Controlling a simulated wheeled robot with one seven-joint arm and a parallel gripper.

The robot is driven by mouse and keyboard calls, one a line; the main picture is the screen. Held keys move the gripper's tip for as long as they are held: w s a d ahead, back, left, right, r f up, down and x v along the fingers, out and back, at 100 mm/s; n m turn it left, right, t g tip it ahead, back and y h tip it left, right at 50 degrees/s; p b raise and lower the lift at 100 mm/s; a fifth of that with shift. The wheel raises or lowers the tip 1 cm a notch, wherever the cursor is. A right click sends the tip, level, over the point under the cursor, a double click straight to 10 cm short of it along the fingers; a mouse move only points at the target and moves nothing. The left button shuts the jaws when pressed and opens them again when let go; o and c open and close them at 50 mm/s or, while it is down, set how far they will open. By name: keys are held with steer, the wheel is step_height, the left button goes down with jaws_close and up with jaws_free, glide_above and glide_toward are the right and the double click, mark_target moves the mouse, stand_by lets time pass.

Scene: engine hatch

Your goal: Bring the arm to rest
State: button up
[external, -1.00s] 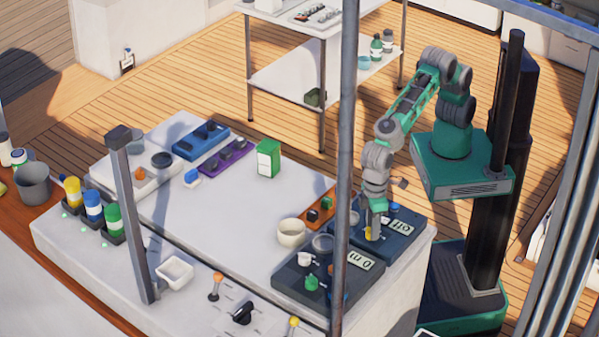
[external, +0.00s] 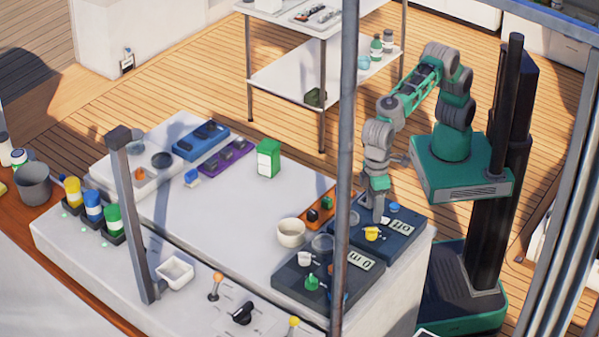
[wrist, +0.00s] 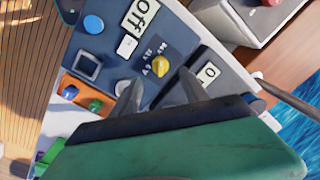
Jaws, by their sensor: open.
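My gripper (external: 377,216) is over the dark blue panel (external: 407,236) at the right end of the white counter, above and just behind its yellow knob (external: 371,233). In the wrist view, its two fingers (wrist: 158,97) are apart with nothing between them. The yellow knob (wrist: 160,64) lies beyond the fingertips, clear of them. The panel's display (wrist: 141,14) reads "Off". My arm bends down from its green mount at the right.
A dark grey panel (external: 290,283) with another display and an orange panel (external: 330,205) adjoin. A cream bowl (external: 291,232) and a green box (external: 268,158) stand on the counter. A thin grey post (external: 346,110) crosses in front. The counter's middle is clear.

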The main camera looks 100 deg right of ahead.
steer(key=shift+r, duration=0.15)
steer(key=shift+d, duration=0.15)
steer(key=w+d+r+t, duration=0.1)
steer(key=d+r, duration=0.1)
steer(key=d, duration=0.9)
steer(key=w+d+r+t, duration=0.1)
steer(key=d+r, duration=0.1)
steer(key=d, duration=0.9)
steer(key=s+d+f+t, duration=0.1)
steer(key=s+d+f, duration=0.1)
steer(key=s+d, duration=0.3)
steer(key=s+d+f, duration=0.2)
steer(key=s+d, duration=0.2)
steer(key=d, duration=0.7)
steer(key=shift+s+d+m+t+h, duration=0.15)
steer(key=shift+s+m+t+h, duration=0.15)
steer(key=shift+s+m+t, duration=0.1)
